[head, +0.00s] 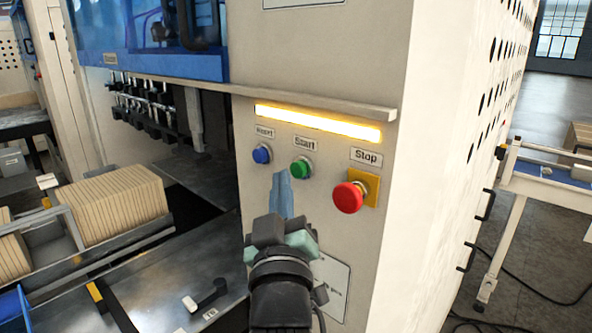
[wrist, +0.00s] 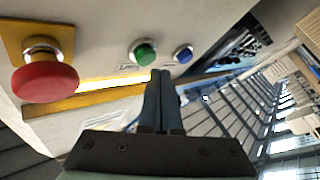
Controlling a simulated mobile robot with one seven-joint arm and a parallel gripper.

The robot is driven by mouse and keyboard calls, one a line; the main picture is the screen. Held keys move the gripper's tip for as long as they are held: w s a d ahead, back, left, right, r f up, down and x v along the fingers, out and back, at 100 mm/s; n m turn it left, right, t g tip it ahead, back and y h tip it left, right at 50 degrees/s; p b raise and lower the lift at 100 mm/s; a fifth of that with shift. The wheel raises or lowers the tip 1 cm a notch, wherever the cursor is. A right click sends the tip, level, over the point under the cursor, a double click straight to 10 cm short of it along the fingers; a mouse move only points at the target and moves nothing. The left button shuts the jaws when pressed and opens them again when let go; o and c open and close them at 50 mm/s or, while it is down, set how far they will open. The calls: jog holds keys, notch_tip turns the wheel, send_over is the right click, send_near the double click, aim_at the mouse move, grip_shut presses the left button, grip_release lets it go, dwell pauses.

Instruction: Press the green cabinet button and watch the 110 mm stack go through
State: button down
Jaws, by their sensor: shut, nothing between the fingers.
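The green button (head: 300,168) sits under the "Start" label on the cream cabinet front. The blue "Reset" button (head: 262,154) is to its left and the red mushroom "Stop" button (head: 349,196) on a yellow plate is to its right. My gripper (head: 282,178) is shut and empty, its blue fingers just below and left of the green button in the head view. In the wrist view the fingertips (wrist: 161,75) lie near the green button (wrist: 143,52); whether they touch it I cannot tell. A stack of brown kraft sheets (head: 112,205) rests on the machine bed at left.
A lit yellow-white light bar (head: 318,123) runs under a protruding ledge (head: 300,101) above the buttons. A blue guard (head: 150,40) covers the upper left. A conveyor table (head: 545,178) stands at right, with cables on the floor.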

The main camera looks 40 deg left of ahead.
jog(key=shift+w+b, duration=0.3)
jog(key=shift+w, duration=0.15)
jog(key=shift+w+d+b, duration=0.1)
jog(key=shift+w+b, duration=0.25)
jog(key=shift+w, duration=0.2)
dwell(0.8)
dwell(0.4)
jog(key=shift+s, duration=0.95)
jog(key=shift+s+a+p, duration=0.15)
jog(key=shift+s+p, duration=0.1)
jog(key=shift+s, duration=1.05)
jog(key=shift+s+a+p, duration=0.15)
jog(key=shift+s+p, duration=0.1)
jog(key=shift+s, duration=1)
